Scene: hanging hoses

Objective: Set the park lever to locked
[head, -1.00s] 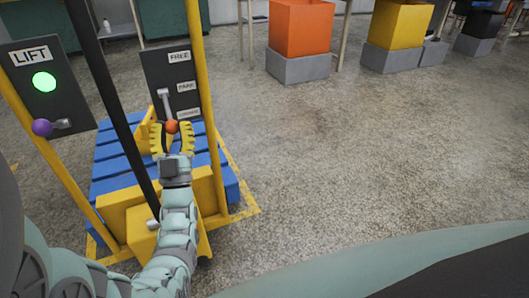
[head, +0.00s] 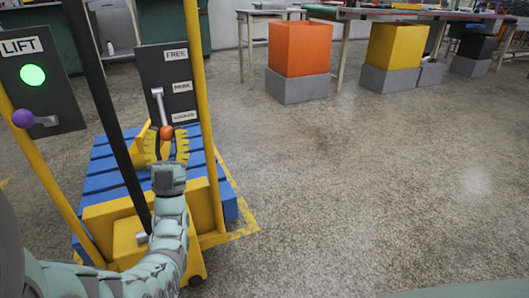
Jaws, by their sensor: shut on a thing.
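The park lever (head: 160,107) is a grey rod on a dark panel (head: 152,72) labelled FREE, PARK and LOCKED from top to bottom. The rod hangs steeply down from beside the PARK label (head: 182,87). Its orange ball knob (head: 166,132) sits a little lower in the picture than the LOCKED label (head: 185,116). My gripper (head: 166,145) reaches up from below, with its yellow ribbed fingers on either side of the knob, shut on it. The finger contact is small and partly hard to see.
A LIFT panel (head: 36,92) with a lit green button and a purple-knobbed lever (head: 24,118) stands left. Yellow posts and a black pole (head: 105,105) flank my arm. A blue pallet (head: 105,165) lies behind. Open floor (head: 350,190) spreads right, before orange and yellow bins.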

